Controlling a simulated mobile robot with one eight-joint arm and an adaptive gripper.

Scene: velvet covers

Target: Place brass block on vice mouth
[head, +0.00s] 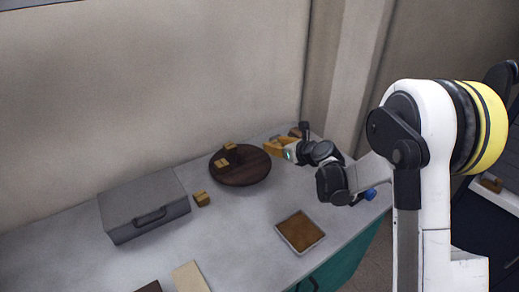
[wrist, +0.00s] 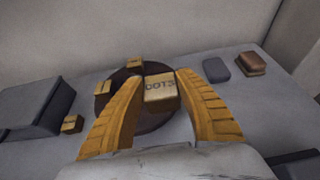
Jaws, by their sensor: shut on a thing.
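My gripper (wrist: 160,100) has its two orange-brown fingers on either side of a brass-coloured block (wrist: 160,88) with dark lettering on its face, and is shut on it. The dark round board (wrist: 113,104) shows behind and below it. In the head view my gripper (head: 280,147) is at the right of the round board (head: 243,177), near the back of the table; I cannot make out the held block there. Similar blocks are on the board (wrist: 102,88) and at its back (wrist: 135,64). I cannot clearly make out a vice in either view.
A grey case (head: 145,207) stands at the left with a small block (head: 202,198) next to it. A shallow brown-bottomed tray (head: 300,232) lies at the front. A dark grey piece (wrist: 216,69) and a brown block (wrist: 252,65) sit at the right. The table's middle is clear.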

